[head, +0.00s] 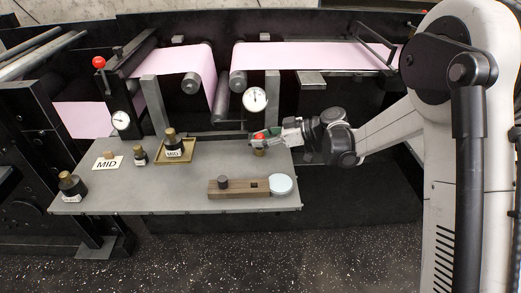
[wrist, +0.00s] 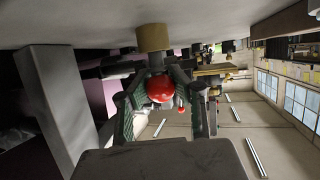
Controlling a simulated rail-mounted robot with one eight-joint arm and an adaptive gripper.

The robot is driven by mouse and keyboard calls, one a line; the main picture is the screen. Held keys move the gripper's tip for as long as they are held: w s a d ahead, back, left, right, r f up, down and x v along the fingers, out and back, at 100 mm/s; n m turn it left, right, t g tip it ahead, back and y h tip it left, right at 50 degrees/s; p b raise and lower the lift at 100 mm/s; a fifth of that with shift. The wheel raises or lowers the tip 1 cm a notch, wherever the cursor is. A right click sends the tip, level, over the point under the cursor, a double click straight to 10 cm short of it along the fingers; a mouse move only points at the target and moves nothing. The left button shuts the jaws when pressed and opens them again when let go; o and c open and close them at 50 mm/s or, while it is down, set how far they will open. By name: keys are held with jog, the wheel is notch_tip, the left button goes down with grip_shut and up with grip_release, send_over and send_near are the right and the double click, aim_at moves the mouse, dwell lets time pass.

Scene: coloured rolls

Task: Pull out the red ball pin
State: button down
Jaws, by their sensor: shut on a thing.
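My gripper (head: 268,134) reaches in from the right over the back right part of the grey table. In the wrist view its two dark green fingers (wrist: 158,90) are closed around a red ball (wrist: 160,88). This red ball also shows in the head view (head: 259,137), above a small brass-coloured cylinder (head: 260,152). The cylinder shows beyond the ball in the wrist view (wrist: 153,38). A second red ball (head: 99,62) tops a lever at the back left.
Dial gauges (head: 255,99) and rollers with pink web (head: 300,55) stand behind.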

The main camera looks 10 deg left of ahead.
aim_at(260, 134)
jog(key=shift+r+p, duration=1)
jog(key=shift+r, duration=1.1)
